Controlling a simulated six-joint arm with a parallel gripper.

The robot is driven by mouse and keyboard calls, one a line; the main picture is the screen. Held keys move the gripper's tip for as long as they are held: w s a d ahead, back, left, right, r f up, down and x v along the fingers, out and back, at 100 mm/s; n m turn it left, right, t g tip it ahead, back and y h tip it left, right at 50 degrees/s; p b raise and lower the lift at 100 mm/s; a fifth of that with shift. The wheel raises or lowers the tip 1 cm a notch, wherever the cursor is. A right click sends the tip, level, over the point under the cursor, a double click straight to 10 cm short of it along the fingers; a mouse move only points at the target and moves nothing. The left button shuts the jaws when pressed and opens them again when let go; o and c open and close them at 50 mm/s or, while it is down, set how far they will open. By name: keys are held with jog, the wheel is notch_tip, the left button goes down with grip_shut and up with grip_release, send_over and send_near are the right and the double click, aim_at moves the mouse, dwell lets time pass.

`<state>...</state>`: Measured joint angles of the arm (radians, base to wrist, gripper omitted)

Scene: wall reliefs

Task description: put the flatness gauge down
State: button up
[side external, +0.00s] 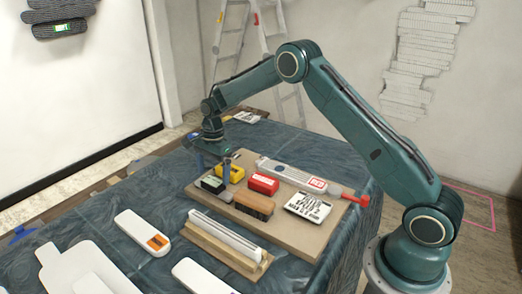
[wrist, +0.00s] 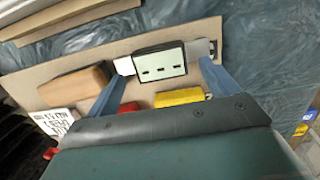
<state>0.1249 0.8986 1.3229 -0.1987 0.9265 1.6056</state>
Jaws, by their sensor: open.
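The likely flatness gauge, a dark box with a pale display marked with dashes (wrist: 160,65), lies on the tan board (wrist: 200,32). Pale, flat end pieces show on either side of it. In the side view the gauge (side external: 212,184) is near the board's left edge. My gripper (side external: 213,167) is over it, fingers pointing down. In the wrist view my gripper (wrist: 166,70) has its blue fingers apart, one toward each end of the gauge. The jaws are open. I cannot tell whether the fingertips touch it.
Close by on the board are a yellow block (side external: 235,173), a red block (side external: 263,184), a brown block (side external: 254,205), a printed white card (side external: 308,207) and a long grey tool (side external: 295,175). A white bar in a wooden holder (side external: 220,246) and a white-and-orange device (side external: 142,232) lie in front.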

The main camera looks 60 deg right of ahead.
aim_at(216, 178)
notch_tip(216, 178, up, 9)
jog(key=d, duration=0.1)
jog(key=shift+f, duration=0.2)
jog(key=shift+r, duration=0.1)
dwell(0.5)
jog(key=s+a+r+n+t, duration=0.35)
jog(key=s+r+n, duration=0.55)
jog(key=s+r, duration=0.85)
jog(key=s+a+f+n+t+h, duration=0.1)
jog(key=s+n, duration=0.8)
jog(key=s, duration=1.2)
jog(key=shift+s+f+t, duration=0.25)
jog(key=shift+f+t, duration=0.25)
jog(key=shift+t, duration=0.05)
